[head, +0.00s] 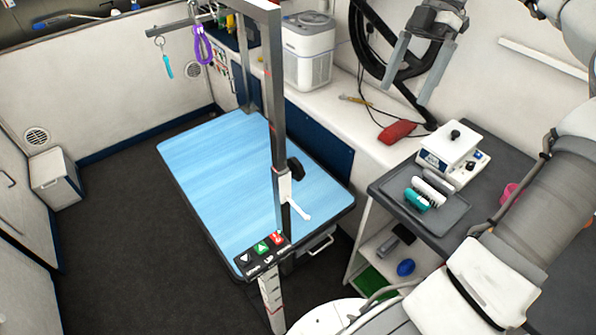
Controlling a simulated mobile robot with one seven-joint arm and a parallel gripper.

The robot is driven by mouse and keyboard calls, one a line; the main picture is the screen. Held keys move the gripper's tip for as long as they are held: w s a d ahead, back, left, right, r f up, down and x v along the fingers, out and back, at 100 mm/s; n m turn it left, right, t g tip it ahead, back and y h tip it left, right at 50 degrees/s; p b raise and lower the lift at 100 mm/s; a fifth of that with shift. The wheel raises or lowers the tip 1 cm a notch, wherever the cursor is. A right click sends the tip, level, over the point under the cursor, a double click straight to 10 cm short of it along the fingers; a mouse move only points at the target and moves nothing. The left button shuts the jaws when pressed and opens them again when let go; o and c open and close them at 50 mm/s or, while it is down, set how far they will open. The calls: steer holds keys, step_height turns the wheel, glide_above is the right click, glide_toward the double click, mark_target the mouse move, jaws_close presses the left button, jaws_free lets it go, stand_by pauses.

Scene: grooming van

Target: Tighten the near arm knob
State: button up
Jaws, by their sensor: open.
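The near arm knob (296,168) is black and sits on the right side of the near upright post (278,120) of the grooming arm. A white clamp with a lever (298,208) is just below it on the same post. How tight the knob is cannot be told from here. My gripper (406,94) is at the upper right, over the back counter. Its two grey fingers are apart with nothing between them. It is well to the right of the knob and touches nothing that I can make out.
The blue grooming table (215,165) stands in the middle. A control box (262,252) with arrow buttons is at its near corner. A purple loop (202,45) hangs from the arm. Dark floor is clear at left.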

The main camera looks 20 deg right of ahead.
steer(key=s+a+r+t+h+b, duration=0.1)
steer(key=s+r+t+b, duration=0.5)
steer(key=r, duration=0.5)
steer(key=n+g+y+b, duration=0.1)
steer(key=n+g+b, duration=0.15)
steer(key=b, duration=0.85)
glide_above(299, 163)
steer(key=d, duration=0.7)
step_height(299, 163, down, 22)
steer(key=shift+n+t, duration=0.35)
steer(key=shift+t, duration=0.1)
steer(key=b+x, duration=0.4)
steer(key=x, duration=1.2)
steer(key=shift+a+f, duration=0.15)
steer(key=shift+f, duration=0.05)
steer(key=shift+c, duration=0.3)
